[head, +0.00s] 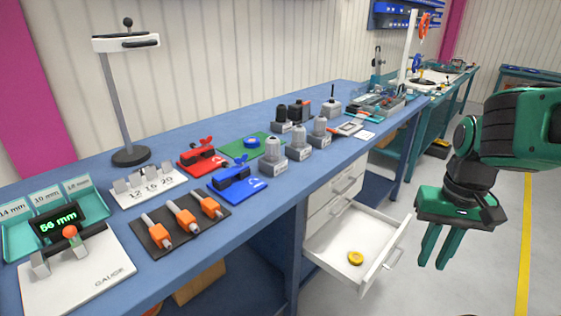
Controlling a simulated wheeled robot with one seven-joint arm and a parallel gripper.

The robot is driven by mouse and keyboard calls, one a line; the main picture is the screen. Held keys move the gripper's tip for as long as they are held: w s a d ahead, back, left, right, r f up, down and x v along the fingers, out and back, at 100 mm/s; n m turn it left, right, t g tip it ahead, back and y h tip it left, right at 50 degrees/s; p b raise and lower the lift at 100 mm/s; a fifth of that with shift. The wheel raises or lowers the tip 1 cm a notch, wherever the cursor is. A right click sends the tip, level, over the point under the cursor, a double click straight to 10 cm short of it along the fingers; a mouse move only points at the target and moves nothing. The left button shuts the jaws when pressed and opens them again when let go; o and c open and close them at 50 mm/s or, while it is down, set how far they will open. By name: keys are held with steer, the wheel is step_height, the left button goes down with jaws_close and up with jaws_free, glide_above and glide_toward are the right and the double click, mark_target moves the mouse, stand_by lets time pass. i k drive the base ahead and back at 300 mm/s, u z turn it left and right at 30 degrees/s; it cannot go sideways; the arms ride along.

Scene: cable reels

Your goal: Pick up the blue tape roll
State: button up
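The blue tape roll (252,142) is a small blue ring lying flat on a green mat (234,149) on the blue workbench. Several grey posts stand to its right, and red and blue clamp-like tools lie to its left and in front. My gripper (436,258) hangs at the right of the view, beyond the bench's front edge and well apart from the roll. Its two green fingers point down with a gap between them and nothing in it.
An open white drawer (329,240) juts from the bench front and holds a yellow roll (355,258). A lamp-like stand (131,157) rises at the back left. Orange-handled tools (184,218) lie on a dark mat. The floor on the right is clear.

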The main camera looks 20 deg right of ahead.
mark_target(250, 141)
steer(key=z, duration=0.35)
steer(key=i, duration=1.15)
steer(key=z, duration=0.2)
